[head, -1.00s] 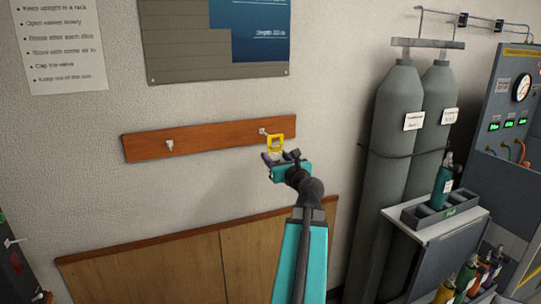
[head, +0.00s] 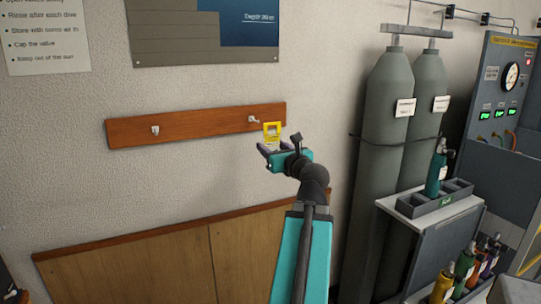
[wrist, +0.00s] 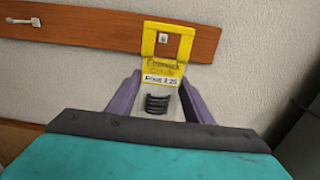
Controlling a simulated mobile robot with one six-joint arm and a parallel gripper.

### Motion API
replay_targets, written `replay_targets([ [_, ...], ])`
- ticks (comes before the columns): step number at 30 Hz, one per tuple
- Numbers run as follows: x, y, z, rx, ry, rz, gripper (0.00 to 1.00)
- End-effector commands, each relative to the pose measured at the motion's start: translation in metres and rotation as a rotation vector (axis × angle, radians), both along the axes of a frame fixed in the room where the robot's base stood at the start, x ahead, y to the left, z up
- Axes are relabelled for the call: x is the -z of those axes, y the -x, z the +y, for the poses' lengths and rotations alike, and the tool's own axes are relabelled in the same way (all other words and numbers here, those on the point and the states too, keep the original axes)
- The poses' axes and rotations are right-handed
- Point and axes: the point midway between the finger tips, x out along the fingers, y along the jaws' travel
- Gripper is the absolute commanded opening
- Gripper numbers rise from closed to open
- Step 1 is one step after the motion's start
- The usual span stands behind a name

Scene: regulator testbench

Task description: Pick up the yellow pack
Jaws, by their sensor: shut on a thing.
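The yellow pack (head: 272,132) has a square yellow frame on top. In the wrist view the pack (wrist: 160,71) carries a printed yellow label, with a clear lower part holding something dark and ribbed. My gripper (head: 277,149) is shut on this lower part; its purple jaws (wrist: 160,102) stand on both sides of it. The pack is upright. In the wrist view the hook (wrist: 162,38) shows through the frame's opening.
A wooden rail (head: 200,126) on the wall carries another, empty hook (head: 155,130) at left. Wood panelling (head: 150,255) is below. Tall grey cylinders (head: 388,130) and a cart (head: 425,235) with small bottles stand at right. The wall between rail and cylinders is clear.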

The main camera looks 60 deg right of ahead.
Motion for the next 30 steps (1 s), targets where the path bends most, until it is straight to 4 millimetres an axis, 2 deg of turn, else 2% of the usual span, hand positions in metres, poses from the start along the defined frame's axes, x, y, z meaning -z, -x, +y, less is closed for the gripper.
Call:
replay_targets([
  [1, 0.004, 0.002, 0.001, 0.002, 0.002, 0.0, 0.24],
  [15, 0.003, 0.025, 0.018, 0.004, 0.0, 0.0, 0.24],
  [30, 0.0, 0.029, 0.022, 0.003, -0.001, 0.002, 0.24],
])
